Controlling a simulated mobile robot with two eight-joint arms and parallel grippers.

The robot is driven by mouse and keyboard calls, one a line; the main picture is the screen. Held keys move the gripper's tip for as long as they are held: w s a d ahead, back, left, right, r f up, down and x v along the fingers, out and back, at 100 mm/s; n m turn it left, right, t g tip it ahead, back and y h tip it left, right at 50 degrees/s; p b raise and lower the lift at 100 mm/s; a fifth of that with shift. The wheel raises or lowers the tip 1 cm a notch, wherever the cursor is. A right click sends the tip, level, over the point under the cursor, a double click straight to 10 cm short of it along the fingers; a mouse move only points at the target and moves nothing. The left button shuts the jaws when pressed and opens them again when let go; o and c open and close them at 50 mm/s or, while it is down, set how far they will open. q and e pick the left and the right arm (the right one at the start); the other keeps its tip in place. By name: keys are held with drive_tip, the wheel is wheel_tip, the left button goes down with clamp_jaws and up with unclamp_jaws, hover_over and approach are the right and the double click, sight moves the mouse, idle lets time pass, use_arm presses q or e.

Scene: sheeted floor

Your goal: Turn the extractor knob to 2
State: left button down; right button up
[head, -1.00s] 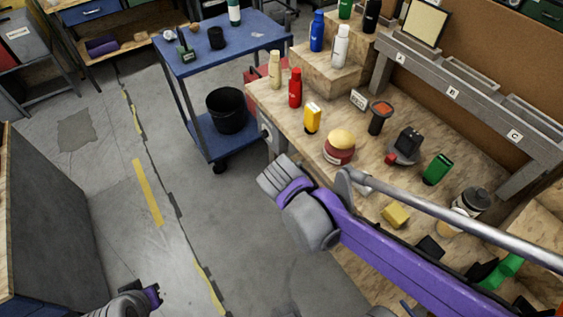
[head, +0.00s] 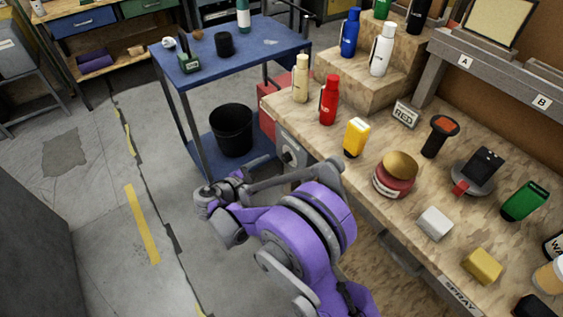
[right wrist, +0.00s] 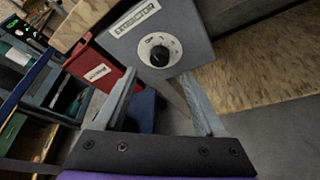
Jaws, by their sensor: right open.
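The extractor box (right wrist: 180,22) is a grey box with a label and a round white dial. Its black knob (right wrist: 160,52) sits in the middle of the dial; the pointer's exact mark is too small to read. In the head view the box (head: 290,152) hangs at the bench's left end, its dial partly visible. My right gripper (right wrist: 158,77) is open and empty, its two fingers pointing toward the box, with the knob showing between and just beyond the tips. In the head view this gripper (head: 238,184) is left of and below the box. My left gripper is out of view.
A red box (head: 270,105), also in the right wrist view (right wrist: 98,68), is beside the extractor box. A blue cart (head: 235,60) with a black bin (head: 232,130) stands behind.

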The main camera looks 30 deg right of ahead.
sight(284, 159)
drive_tip(key=x, duration=0.7)
drive_tip(key=shift+w+d+f+b, duration=0.15)
drive_tip(key=shift+d+b, duration=0.05)
drive_tip(key=shift+b, duration=0.1)
clamp_jaws()
